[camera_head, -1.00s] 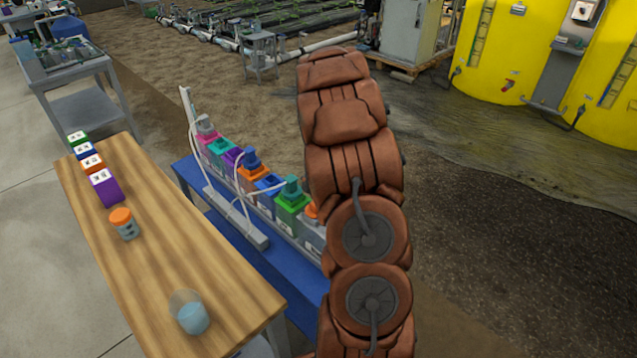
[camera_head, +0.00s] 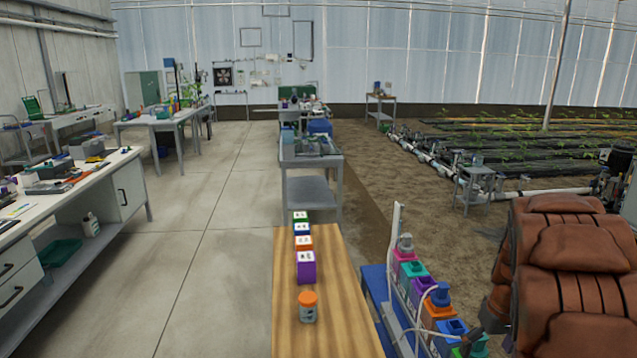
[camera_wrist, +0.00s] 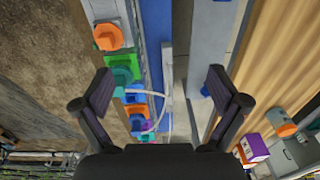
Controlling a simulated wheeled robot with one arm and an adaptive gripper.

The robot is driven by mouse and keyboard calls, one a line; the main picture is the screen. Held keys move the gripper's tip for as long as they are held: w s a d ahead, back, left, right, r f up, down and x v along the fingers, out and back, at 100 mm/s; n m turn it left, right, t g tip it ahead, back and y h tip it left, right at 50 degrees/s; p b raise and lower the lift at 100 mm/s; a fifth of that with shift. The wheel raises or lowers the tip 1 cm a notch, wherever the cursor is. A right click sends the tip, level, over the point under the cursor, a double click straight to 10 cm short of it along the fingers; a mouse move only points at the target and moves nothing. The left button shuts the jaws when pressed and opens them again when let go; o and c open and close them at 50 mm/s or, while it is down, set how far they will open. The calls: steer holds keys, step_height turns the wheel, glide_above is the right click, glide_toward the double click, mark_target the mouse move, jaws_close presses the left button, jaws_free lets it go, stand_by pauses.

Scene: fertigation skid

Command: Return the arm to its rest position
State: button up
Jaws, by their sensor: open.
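My arm (camera_head: 565,270), in reddish-brown covers, stands at the right edge of the head view. My gripper is outside the head view. In the wrist view my gripper (camera_wrist: 160,92) has its two dark fingers wide apart with nothing between them. It hangs above the blue skid base (camera_wrist: 157,30) and the row of coloured dosing units, such as the green one (camera_wrist: 122,68). The wooden table (camera_wrist: 262,50) lies to the right of the fingers in that view.
The wooden table (camera_head: 335,325) holds an orange-lidded jar (camera_head: 307,308) and a row of labelled boxes, the nearest one purple (camera_head: 306,267). The dosing row (camera_head: 438,310) stands between table and arm. A white workbench (camera_head: 100,190) is at left. The concrete floor (camera_head: 215,240) is clear.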

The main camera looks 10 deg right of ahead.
steer(key=s+a+r, duration=0.2)
steer(key=s+a, duration=0.1)
steer(key=a, duration=0.2)
steer(key=s+a+r, duration=0.2)
steer(key=a+r, duration=0.1)
steer(key=a, duration=0.3)
steer(key=s+a+r+g, duration=0.1)
steer(key=s+a, duration=0.6)
steer(key=s, duration=0.3)
steer(key=s+a+r+g, duration=0.1)
steer(key=s+a, duration=0.7)
steer(key=s, duration=0.3)
steer(key=shift+s+r+n, duration=0.15)
steer(key=shift+s+n, duration=0.1)
steer(key=shift+n, duration=0.05)
